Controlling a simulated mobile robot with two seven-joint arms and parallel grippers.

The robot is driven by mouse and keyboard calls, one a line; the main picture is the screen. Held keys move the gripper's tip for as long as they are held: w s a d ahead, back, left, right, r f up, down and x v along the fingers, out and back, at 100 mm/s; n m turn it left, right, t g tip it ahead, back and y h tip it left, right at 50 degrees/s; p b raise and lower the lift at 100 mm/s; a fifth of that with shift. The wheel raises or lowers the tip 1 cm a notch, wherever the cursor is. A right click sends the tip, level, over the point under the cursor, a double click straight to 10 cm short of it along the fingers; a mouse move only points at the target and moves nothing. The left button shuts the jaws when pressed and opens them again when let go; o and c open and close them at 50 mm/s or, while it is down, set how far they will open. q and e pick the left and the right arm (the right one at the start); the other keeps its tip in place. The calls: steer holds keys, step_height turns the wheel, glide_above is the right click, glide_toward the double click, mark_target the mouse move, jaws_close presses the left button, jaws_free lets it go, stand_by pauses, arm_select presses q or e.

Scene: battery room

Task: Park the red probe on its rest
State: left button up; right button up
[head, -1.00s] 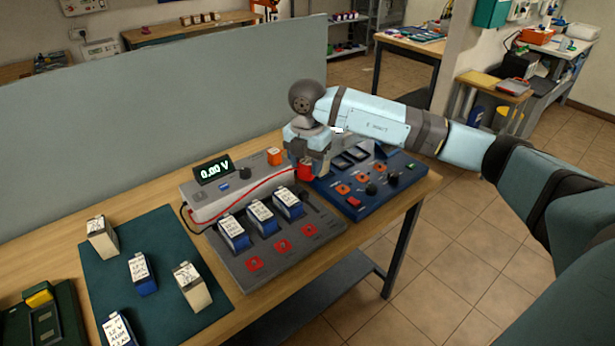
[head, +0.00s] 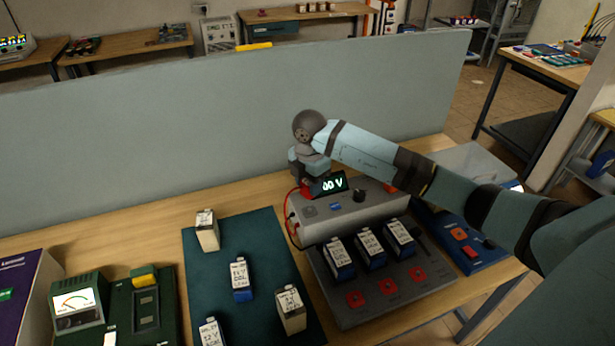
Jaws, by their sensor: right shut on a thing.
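The grey meter box (head: 345,213) stands on the wooden bench with a tilted green-lit display (head: 330,184), partly hidden by my right gripper. My right gripper (head: 307,181) is shut on the red probe, over the back left end of the meter box. Only a small red part of the probe (head: 304,192) shows below the jaws; its tip is hidden. A red cable (head: 289,199) loops at the left end of the box. A small orange-red block (head: 390,188) shows at the right rear of the box, partly behind my arm. My left gripper is not in view.
In front of the meter, a dark tray (head: 380,302) holds three blue batteries and red squares. A green mat (head: 262,262) with several batteries lies left. A blue panel (head: 462,240) is at right. A grey partition (head: 200,120) stands behind the bench.

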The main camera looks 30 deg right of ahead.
mark_target(310, 209)
steer(key=shift+s+f+b, duration=0.2)
steer(key=shift+f+b, duration=0.15)
steer(key=shift+f, duration=0.2)
step_height(310, 209, down, 4)
steer(key=shift+r+b, duration=0.2)
steer(key=shift+b, duration=1.05)
steer(key=shift+f+b, duration=0.35)
steer(key=shift+f, duration=0.15)
steer(key=shift+f, duration=0.55)
steer(key=o, duration=0.7)
steer(key=shift+o, duration=0.2)
